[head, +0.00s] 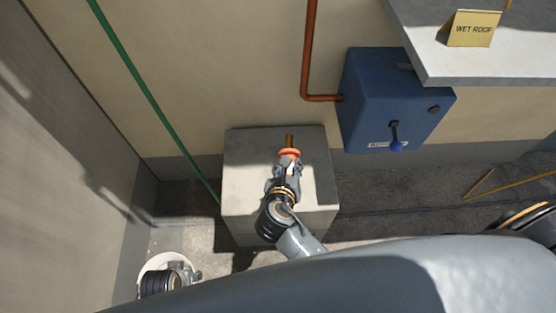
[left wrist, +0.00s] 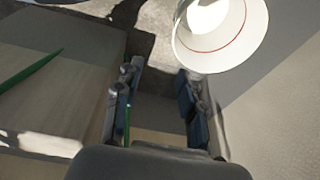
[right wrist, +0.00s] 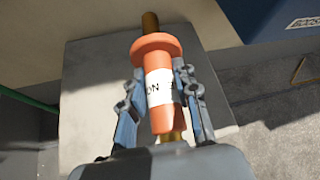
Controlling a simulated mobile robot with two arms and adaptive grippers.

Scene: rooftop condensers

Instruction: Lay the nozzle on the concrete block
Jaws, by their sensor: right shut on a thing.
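The nozzle is orange with a white lettered band, a wide collar and brass ends; in the right wrist view the nozzle (right wrist: 157,75) lies between my right fingers. My right gripper (right wrist: 160,88) is shut on it. In the head view the nozzle (head: 289,153) is over the top of the concrete block (head: 245,150), brass tip toward the wall. I cannot tell whether it touches the block. The block's top also shows in the right wrist view (right wrist: 90,75). My left gripper (left wrist: 158,85) is open and empty near a white bucket (left wrist: 228,38).
The bucket (head: 150,265) stands on the floor at lower left in the head view. A green hose (head: 140,82) runs down the wall beside the block. A blue switch box (head: 385,105) with a lever is to the right. A grey ledge holds a WET ROOF sign (head: 473,28).

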